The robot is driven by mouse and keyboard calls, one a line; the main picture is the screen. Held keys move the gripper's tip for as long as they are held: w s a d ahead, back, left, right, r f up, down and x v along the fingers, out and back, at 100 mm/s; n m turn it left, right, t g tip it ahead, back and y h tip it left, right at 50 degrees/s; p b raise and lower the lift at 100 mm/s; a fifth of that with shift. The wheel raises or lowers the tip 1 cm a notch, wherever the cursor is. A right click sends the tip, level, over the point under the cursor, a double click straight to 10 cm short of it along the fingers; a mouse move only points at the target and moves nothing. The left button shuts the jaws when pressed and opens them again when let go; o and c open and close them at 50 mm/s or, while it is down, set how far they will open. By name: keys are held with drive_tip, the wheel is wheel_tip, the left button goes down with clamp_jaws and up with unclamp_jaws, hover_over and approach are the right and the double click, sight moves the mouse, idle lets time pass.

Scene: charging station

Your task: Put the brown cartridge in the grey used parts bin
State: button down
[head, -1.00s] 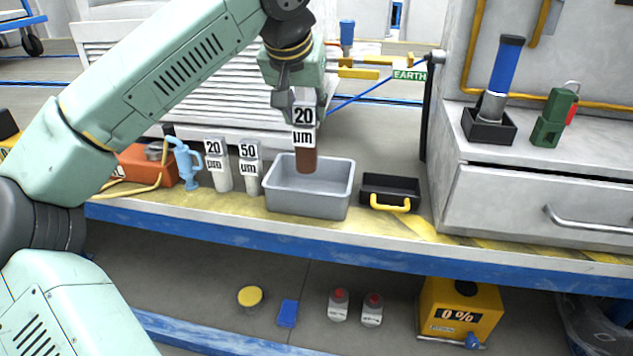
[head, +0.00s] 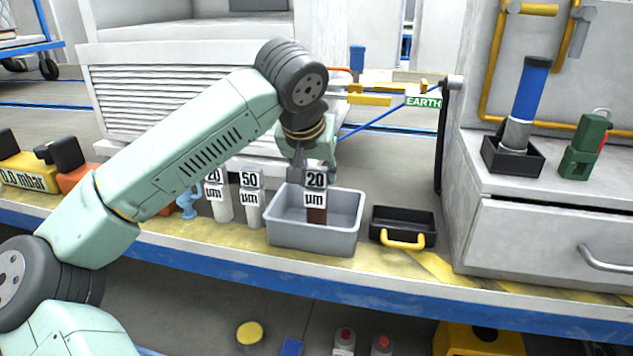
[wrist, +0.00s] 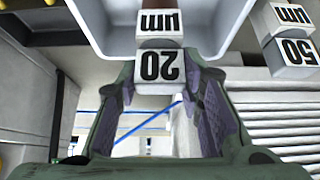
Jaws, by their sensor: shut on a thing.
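The brown cartridge (head: 316,214) has a white top labelled "20 µm". It is upright, with its brown lower part inside the grey bin (head: 287,240); I cannot tell whether it touches the floor of the bin. My gripper (head: 313,171) is above the bin, shut on the white top. In the wrist view the cartridge's labelled cap (wrist: 159,66) lies between the fingertips of my gripper (wrist: 163,75), and the bin's wall (wrist: 100,30) shows around it.
White cartridges labelled 20 (head: 219,205) and 50 (head: 252,205) stand left of the bin. A black tray with a yellow handle (head: 403,226) is close on its right. A blue-handled tool (head: 529,90) stands on the cabinet at right.

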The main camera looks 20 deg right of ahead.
drive_tip(key=shift+f, duration=0.45)
drive_tip(key=shift+f, duration=0.2)
drive_tip(key=c, duration=1.1)
unclamp_jaws()
drive_tip(key=shift+s+a+r, duration=0.1)
drive_tip(key=shift+a+r, duration=0.05)
drive_tip(key=shift+r, duration=0.4)
drive_tip(key=p+v, duration=0.3)
drive_tip(key=v, duration=0.8)
